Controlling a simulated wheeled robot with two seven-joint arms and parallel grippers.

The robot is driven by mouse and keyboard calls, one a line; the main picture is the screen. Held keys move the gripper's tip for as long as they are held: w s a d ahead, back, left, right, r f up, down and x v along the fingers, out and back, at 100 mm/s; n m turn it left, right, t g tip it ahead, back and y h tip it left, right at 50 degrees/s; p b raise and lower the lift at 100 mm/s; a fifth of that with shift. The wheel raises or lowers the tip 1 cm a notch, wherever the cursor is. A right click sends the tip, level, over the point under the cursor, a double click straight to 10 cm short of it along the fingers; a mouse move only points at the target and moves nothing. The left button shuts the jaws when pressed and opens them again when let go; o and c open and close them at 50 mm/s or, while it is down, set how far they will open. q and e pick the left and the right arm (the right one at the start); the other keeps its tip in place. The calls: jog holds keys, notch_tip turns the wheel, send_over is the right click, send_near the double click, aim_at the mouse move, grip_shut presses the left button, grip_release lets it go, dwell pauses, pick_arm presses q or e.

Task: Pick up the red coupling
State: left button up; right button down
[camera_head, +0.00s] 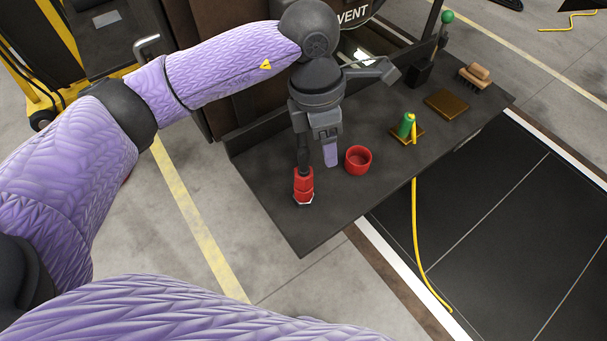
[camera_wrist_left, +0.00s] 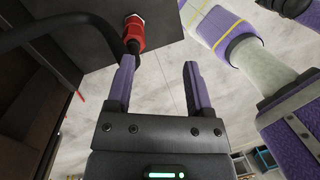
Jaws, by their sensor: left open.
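The red coupling (camera_head: 303,186), with a pale metal end, is at the near left part of the dark shelf in the head view. In the left wrist view the red coupling (camera_wrist_left: 133,36) sits on the end of a black hose, just beyond the tip of the left-hand finger. My left gripper (camera_head: 318,162) is over the shelf, close beside the coupling. Its two purple fingers (camera_wrist_left: 160,72) are apart with nothing between them. The coupling is outside the gap; I cannot tell whether a finger touches it. My right gripper is not in view.
A red cup-like ring (camera_head: 358,161) stands just right of the left gripper. Farther along the shelf are a green fitting (camera_head: 406,125) with a yellow hose (camera_head: 418,240), a brown pad (camera_head: 446,105) and a brush (camera_head: 475,75). The shelf's front corner is bare.

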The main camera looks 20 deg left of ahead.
aim_at(303, 160)
pick_arm(q)
jog(key=a, duration=0.1)
jog(key=a+y, duration=0.1)
jog(key=w+a+y, duration=0.1)
jog(key=shift+a+f, duration=0.25)
jog(key=shift+f, duration=0.15)
notch_tip(303, 160, down, 8)
jog(key=shift+s+a+r+p, duration=0.1)
jog(key=shift+a+r+p, duration=0.1)
jog(key=shift+p, duration=0.75)
jog(key=shift+d+f, duration=0.1)
jog(key=shift+f, duration=0.3)
grip_shut()
